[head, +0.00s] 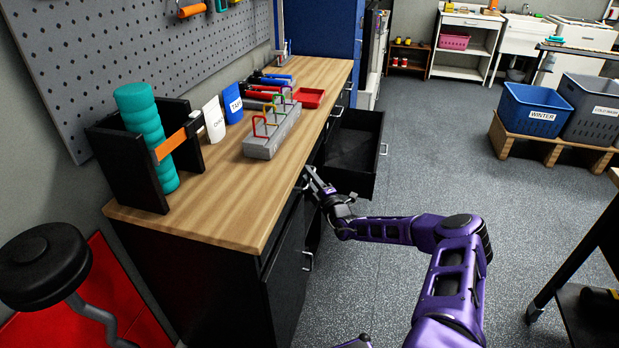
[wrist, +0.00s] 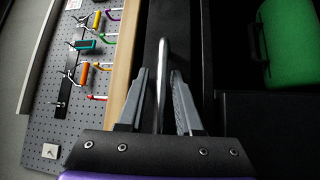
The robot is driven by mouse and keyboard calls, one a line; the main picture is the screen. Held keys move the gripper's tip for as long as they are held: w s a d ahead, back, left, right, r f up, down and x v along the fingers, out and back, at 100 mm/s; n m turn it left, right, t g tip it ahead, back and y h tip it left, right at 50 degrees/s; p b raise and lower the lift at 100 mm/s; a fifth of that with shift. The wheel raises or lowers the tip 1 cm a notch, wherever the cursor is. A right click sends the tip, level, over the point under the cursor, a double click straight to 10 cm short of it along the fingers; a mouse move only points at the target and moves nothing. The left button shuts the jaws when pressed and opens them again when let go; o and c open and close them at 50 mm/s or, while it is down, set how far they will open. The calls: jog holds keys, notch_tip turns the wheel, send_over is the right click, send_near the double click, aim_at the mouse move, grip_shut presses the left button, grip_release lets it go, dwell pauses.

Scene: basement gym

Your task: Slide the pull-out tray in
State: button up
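A black pull-out tray (head: 367,183), drawer-like, stands out from the front of the workbench cabinet in the head view, with a metal handle (head: 384,149) on its front. The part of its inside that shows looks empty. My gripper (head: 312,180) is at the cabinet front, on the near side of this tray. In the wrist view my gripper (wrist: 159,78) has its two grey fingers apart, with a metal bar handle (wrist: 162,60) between them. Narrow gaps show beside the bar. I cannot tell which front this bar belongs to.
The wooden worktop (head: 225,190) edge runs close beside my gripper. Another cabinet handle (head: 307,262) lies nearer. A green case (wrist: 290,45) rests in a dark space at the right of the wrist view. The grey floor (head: 440,160) right of the tray is clear.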

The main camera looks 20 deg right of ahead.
jog(key=shift+a+f, duration=0.15)
jog(key=shift+f, duration=0.05)
jog(key=p+v, duration=0.1)
jog(key=v, duration=1.6)
jog(key=shift+s+d+r, duration=0.25)
jog(key=shift+w+r, duration=0.1)
